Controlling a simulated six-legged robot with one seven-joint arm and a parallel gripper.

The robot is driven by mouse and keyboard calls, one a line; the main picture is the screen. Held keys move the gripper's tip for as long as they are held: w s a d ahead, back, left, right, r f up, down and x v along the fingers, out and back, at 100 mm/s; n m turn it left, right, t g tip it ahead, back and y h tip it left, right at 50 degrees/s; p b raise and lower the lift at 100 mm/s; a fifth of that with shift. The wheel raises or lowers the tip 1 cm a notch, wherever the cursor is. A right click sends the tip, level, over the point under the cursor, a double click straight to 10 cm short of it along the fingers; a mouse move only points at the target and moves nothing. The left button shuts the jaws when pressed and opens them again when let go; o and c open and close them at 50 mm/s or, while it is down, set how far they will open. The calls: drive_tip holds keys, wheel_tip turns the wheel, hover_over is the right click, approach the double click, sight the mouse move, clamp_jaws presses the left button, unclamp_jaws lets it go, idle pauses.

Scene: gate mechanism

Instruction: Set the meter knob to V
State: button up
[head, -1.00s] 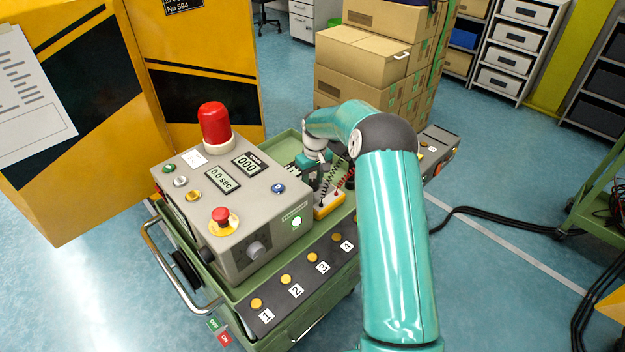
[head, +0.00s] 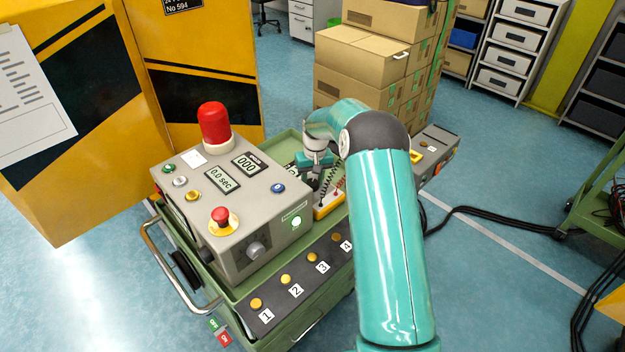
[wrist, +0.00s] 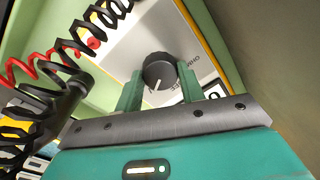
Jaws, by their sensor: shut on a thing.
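The meter (head: 330,205) is a yellow-edged box on the green cart, partly hidden by my arm and gripper in the head view. In the wrist view its pale face (wrist: 125,55) carries a dark round knob (wrist: 160,68) with a white pointer line, which points toward the bottom of the picture, slightly left. Letters that look like OHM show to the right of the knob; no V can be made out. My gripper (wrist: 159,84) has its two green fingers on either side of the knob, shut on it.
Black and red coiled leads (wrist: 75,50) run close to the left of my gripper. The grey control box (head: 235,200), with a red lamp (head: 214,125) and buttons, stands left of the meter. Numbered yellow buttons (head: 285,279) line the cart's front.

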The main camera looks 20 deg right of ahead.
sight(315, 181)
drive_tip(key=o, duration=1)
drive_tip(key=shift+c, duration=0.2)
wheel_tip(315, 181, up, 14)
drive_tip(key=shift+d, duration=0.45)
drive_tip(key=shift+f, duration=0.1)
